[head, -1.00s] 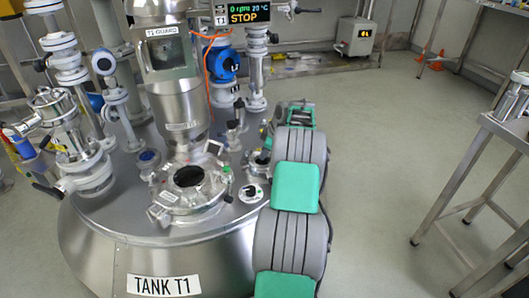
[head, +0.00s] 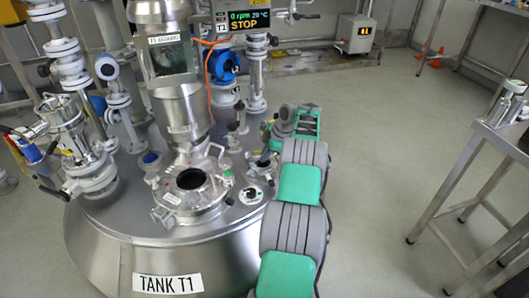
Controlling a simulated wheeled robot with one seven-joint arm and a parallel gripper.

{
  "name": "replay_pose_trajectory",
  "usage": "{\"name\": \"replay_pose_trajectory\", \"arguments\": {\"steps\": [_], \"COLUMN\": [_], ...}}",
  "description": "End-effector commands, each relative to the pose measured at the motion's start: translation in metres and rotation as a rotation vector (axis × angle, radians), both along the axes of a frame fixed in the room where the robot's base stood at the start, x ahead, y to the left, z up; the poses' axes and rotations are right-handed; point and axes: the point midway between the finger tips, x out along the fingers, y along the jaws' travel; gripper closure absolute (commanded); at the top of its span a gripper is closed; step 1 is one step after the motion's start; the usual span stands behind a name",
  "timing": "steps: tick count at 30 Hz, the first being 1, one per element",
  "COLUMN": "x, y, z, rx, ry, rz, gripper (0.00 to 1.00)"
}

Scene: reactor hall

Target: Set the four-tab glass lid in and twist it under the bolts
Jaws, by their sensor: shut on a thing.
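My gripper (head: 270,134) is at the upper right of the tank top, at the end of my grey and green arm, and its fingers are mostly hidden by the wrist. Just below it is a small round metal port (head: 262,164) with bolts around it. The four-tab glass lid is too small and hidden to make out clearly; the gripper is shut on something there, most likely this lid. I cannot tell whether the lid touches the port or how its tabs stand to the bolts.
The large open manway (head: 190,180), with a dark hole, lies left of the port. A small round fitting (head: 251,195) sits just in front of the port. The steel column (head: 178,95), pipes and valves rise behind. A steel table (head: 487,135) stands at right; floor between is clear.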

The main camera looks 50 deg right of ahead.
Motion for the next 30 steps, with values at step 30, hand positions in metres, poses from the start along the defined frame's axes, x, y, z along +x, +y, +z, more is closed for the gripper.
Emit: {"name": "replay_pose_trajectory", "arguments": {"steps": [30], "x": [0.0007], "y": [-0.0012], "z": [0.0007], "rx": [0.000], "ry": [0.000], "rz": [0.081], "gripper": [0.62]}}
